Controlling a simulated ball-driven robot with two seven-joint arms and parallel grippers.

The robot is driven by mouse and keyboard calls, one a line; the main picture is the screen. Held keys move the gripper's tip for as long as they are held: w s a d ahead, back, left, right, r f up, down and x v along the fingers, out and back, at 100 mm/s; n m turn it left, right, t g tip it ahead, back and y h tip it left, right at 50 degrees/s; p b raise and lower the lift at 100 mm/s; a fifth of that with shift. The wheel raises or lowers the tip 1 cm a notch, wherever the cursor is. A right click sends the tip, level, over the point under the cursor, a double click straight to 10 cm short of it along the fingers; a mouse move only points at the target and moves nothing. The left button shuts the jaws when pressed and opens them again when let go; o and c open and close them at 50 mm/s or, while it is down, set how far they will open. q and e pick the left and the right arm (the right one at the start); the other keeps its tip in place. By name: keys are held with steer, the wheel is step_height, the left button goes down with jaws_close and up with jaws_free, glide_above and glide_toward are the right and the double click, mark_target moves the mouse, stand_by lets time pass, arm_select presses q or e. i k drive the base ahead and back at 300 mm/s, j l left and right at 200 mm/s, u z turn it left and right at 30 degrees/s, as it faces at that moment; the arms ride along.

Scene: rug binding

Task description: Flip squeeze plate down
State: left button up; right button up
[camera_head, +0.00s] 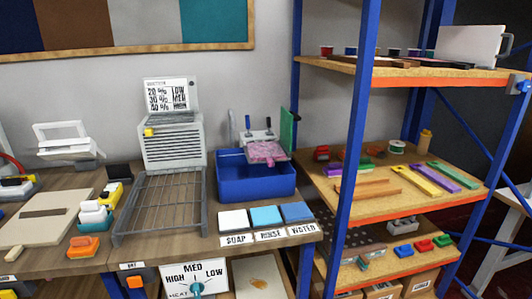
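A blue tub (256,186) stands on the wooden table at the middle of the view. At its back is a grey squeeze frame with two upright dark handles. A pink, speckled rug piece (266,151) lies on the frame above the tub. A green plate (288,128) stands upright at the right side of the frame, beside the pink piece and not over it. It appears to be the squeeze plate, raised. Neither of my grippers can be made out in this view.
A wire rack (166,205) stands left of the tub. Soap, rinse and water pads (266,217) lie in front of it. A blue-framed shelf (400,203) with several tools stands close on the right. Clamps and a board (45,215) fill the left table.

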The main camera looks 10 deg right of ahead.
mark_target(287, 120)
steer(key=i+l+u, duration=0.35)
steer(key=l, duration=1)
steer(key=i+l+u, duration=0.3)
steer(key=l, duration=1.05)
steer(key=l+u, duration=0.35)
steer(key=l, duration=1.05)
